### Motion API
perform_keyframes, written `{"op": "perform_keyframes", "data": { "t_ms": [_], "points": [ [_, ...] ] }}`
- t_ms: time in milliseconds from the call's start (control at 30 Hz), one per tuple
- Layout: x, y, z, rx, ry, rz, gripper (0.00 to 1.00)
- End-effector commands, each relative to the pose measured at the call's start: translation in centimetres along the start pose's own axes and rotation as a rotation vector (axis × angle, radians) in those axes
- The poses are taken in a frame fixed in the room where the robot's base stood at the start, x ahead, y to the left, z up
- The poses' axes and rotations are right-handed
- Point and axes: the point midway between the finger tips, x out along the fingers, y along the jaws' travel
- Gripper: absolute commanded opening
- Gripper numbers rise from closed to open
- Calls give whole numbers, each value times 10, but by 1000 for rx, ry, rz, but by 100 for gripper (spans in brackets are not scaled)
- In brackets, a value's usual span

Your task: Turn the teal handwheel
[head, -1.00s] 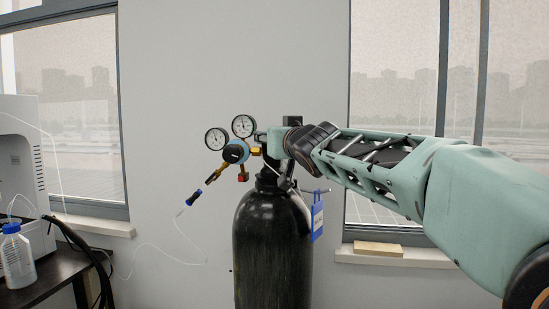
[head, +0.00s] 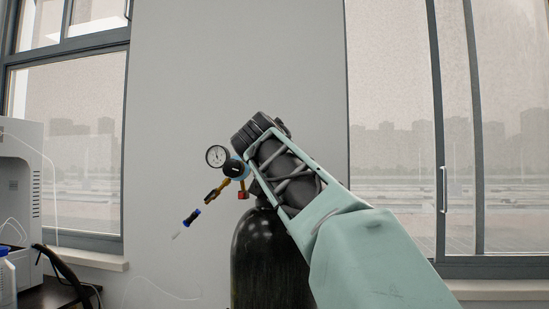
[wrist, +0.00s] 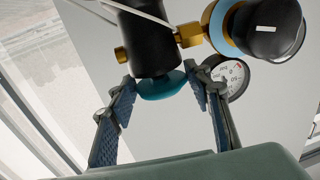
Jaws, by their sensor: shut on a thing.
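The teal handwheel (wrist: 163,86) shows in the wrist view at the end of a black valve body (wrist: 150,42). My gripper (wrist: 165,82) has one finger on each side of the handwheel and is shut on it. In the head view my forearm and wrist cover the handwheel and the fingers. The black gas cylinder (head: 268,262) stands upright below my wrist.
A gauge (head: 217,156) and a regulator with a blue ring and black knob (head: 234,169) sit left of my wrist. The regulator knob (wrist: 265,29) and a gauge (wrist: 232,76) are close to the right finger. A white instrument (head: 22,190) stands far left.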

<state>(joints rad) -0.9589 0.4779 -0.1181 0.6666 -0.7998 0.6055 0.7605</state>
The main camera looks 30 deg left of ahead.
Motion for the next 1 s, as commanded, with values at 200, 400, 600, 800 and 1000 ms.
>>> {"op": "perform_keyframes", "data": {
  "t_ms": [200,400,600,800,1000],
  "points": [
    [2,-5,4,-7,-13,136,21],
    [2,-6,2,-7,-14,252,21],
    [2,-7,4,-5,-15,329,21],
    [2,-7,6,-3,-13,368,21],
    [1,-7,8,-2,-13,380,21]
  ]
}}
